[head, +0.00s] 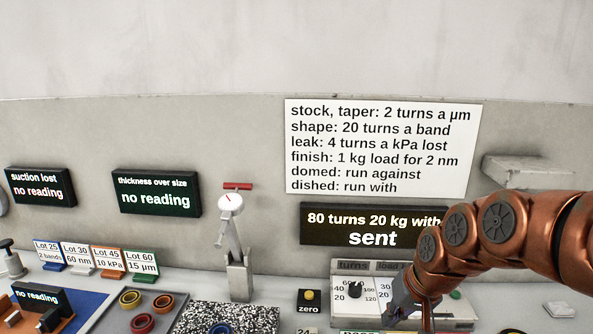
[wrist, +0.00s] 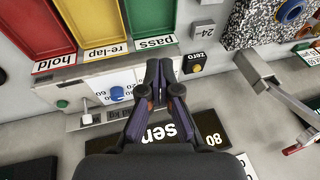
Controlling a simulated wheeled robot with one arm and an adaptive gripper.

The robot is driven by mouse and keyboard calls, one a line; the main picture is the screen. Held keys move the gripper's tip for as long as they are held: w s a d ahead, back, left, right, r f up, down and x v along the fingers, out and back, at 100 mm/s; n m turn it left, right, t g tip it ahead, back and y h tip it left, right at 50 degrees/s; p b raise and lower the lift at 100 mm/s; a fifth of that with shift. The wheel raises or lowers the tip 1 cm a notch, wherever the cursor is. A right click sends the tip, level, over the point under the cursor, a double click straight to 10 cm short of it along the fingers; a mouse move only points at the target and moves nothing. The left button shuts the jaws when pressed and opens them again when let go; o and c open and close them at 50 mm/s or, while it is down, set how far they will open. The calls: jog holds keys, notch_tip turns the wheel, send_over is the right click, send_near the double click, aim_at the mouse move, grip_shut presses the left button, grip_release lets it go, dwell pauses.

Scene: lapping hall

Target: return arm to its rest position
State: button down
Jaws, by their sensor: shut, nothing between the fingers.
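My copper arm reaches in from the right edge of the head view and bends down. My gripper (head: 408,312) is at its end, in front of the control box (head: 345,268) with the turns and load dials, hiding part of it. In the wrist view my gripper (wrist: 159,68) has its dark fingers together, with nothing held. Beyond the fingertips are the control box's edge and the tray labels. I cannot tell whether the fingers touch the box.
The wrist view shows red hold (wrist: 20,38), yellow re-lap (wrist: 84,25) and green pass (wrist: 150,15) trays. A zero button (head: 309,297), a gauge stand (head: 235,240) and a speckled plate (head: 235,317) stand left of my gripper. A display (head: 330,225) reads "sent". A wall shelf (head: 525,170) is above my arm.

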jog(key=s+f+g+h, duration=0.1)
jog(key=s+g, duration=0.1)
jog(key=s, duration=1.1)
jog(key=s+f+n+g+h+p, duration=0.1)
jog(key=s+g, duration=0.2)
jog(key=s, duration=1)
jog(key=shift+s+a+f+h, duration=0.2)
jog(key=shift+f+h, duration=0.05)
jog(key=shift+h, duration=0.05)
